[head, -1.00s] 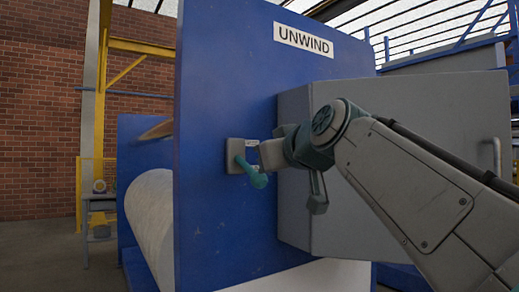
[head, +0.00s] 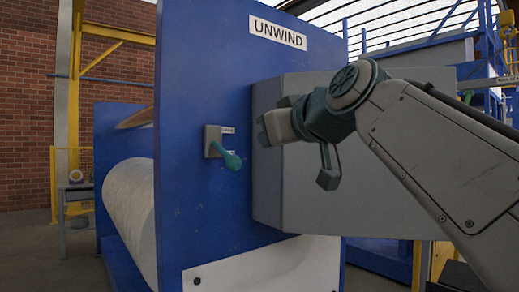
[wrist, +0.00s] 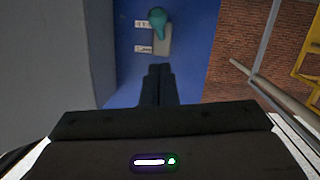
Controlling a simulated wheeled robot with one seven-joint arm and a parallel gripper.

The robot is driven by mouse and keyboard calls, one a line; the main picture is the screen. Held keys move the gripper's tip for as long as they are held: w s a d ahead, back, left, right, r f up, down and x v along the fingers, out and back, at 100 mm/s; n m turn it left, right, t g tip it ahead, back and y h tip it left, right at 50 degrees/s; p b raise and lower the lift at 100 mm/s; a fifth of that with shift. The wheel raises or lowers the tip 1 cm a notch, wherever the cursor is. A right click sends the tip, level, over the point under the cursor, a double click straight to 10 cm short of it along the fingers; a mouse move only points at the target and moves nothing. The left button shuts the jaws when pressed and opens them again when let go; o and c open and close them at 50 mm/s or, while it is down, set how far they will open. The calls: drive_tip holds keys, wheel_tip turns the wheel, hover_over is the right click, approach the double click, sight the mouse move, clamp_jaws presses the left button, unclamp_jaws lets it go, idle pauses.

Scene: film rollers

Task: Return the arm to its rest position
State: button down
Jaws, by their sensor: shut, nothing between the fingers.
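My gripper (head: 264,130) is at the end of my arm in the head view, in front of the blue panel's right part and the grey cabinet. In the wrist view the fingers of my gripper (wrist: 158,75) are together with nothing between them. A teal lever handle (head: 232,159) on a small grey switch box (head: 212,141) sits to the left of my gripper in the head view, apart from it. The lever points down and to the right there. The lever (wrist: 158,20) also shows beyond the fingertips in the wrist view.
The blue panel (head: 200,80) bears an UNWIND sign (head: 279,34). A grey cabinet (head: 280,190) stands close behind my arm. A large white roll (head: 130,205) lies left of the panel. Yellow posts (head: 75,110) and a brick wall (head: 30,110) are farther back.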

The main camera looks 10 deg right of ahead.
wheel_tip(320, 180, down, 12)
drive_tip(key=s+d+m+g+h+p, duration=0.2)
drive_tip(key=m+g+h+p, duration=0.3)
drive_tip(key=p, duration=0.9)
drive_tip(key=s+d+f+g+p, duration=0.2)
drive_tip(key=s+f+g+p, duration=0.1)
drive_tip(key=s+f+p, duration=0.3)
drive_tip(key=s+d+f+m+g+h+p, duration=0.1)
drive_tip(key=s+f+g+p, duration=0.3)
drive_tip(key=s+f+p, duration=0.2)
drive_tip(key=s+f, duration=0.1)
drive_tip(key=s, duration=0.1)
drive_tip(key=shift+s+d, duration=0.4)
